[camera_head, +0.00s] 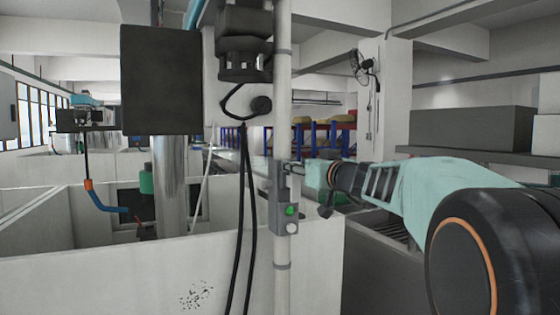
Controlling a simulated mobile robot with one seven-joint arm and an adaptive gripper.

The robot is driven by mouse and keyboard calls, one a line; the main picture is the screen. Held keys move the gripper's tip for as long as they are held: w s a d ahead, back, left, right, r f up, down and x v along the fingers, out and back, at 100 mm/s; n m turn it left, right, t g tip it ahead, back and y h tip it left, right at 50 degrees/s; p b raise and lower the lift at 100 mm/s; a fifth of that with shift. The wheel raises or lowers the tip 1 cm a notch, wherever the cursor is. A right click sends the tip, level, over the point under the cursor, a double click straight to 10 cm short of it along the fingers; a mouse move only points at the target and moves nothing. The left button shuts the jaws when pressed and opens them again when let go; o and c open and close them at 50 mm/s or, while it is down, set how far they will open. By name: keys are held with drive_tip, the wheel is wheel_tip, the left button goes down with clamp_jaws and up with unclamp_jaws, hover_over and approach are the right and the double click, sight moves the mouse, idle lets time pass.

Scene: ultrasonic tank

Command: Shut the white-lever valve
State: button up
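I cannot make out a white-lever valve with certainty in the head view. A thin, slanted white rod (201,183) stands by the metal column inside the tank at left, but I cannot tell whether it belongs to a valve. My arm reaches in from the right towards a pale upright pole (283,110). My gripper (288,168) is small and dark, close to the pole, just above a grey switch box (284,208) with a green button and a white button. I cannot tell whether it touches the pole, and its fingers are too small to judge.
A white-walled tank (130,285) fills the lower left. Black cables (242,215) hang in front of it. A dark panel (161,80) and a black motor unit (244,45) are above. An orange-and-blue pipe (105,200) is at left.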

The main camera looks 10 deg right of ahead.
drive_tip(key=shift+x, duration=0.9)
clamp_jaws()
